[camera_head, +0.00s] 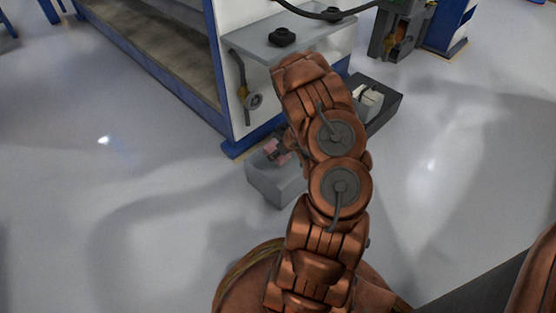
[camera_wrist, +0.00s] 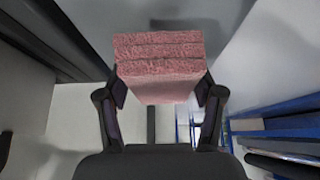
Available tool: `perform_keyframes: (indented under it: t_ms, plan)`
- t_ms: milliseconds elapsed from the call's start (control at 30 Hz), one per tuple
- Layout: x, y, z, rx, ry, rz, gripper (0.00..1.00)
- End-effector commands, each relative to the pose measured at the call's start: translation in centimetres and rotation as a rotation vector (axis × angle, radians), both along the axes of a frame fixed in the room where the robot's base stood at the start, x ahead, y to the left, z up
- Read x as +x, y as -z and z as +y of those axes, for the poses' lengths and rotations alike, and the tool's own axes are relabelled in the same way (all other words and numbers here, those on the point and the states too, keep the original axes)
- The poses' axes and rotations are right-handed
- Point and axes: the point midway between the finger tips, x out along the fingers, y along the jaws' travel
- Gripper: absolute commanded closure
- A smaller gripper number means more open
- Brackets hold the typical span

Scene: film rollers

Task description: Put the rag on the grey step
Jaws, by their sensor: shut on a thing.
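The rag is a folded pink cloth (camera_wrist: 160,62), held between the two fingers of my gripper (camera_wrist: 160,95) in the wrist view. My gripper is shut on its sides. In the head view a small part of the rag (camera_head: 275,150) shows left of my arm, over the back part of a low grey block on the floor, which looks like the grey step (camera_head: 277,185). My arm hides the step's right side and most of my gripper. I cannot tell whether the rag touches the step.
A white and blue machine (camera_head: 228,90) with a grey ledge (camera_head: 315,38) stands just behind the step. A dark tray (camera_head: 385,112) with pale items lies right of my arm. The floor to the left and right is clear.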

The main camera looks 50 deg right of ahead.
Motion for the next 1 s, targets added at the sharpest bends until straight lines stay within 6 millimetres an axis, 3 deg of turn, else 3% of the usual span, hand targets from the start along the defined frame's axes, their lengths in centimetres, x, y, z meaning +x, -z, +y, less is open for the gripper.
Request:
perform_keyframes:
  t_ms: [300, 700, 733, 933, 1000]
  plan:
    - [0.0, 3.5, 0.1, 0.002, 0.0, -0.001, 0.61]
    - [-0.1, 3.6, 0.1, 0.002, 0.0, 0.0, 0.61]
    - [-0.1, 3.6, 0.1, 0.002, 0.0, 0.0, 0.31]
    - [-0.1, 3.6, 0.0, 0.001, 0.0, 0.0, 0.1]
    - [-0.1, 3.6, 0.0, 0.001, 0.0, 0.0, 0.08]
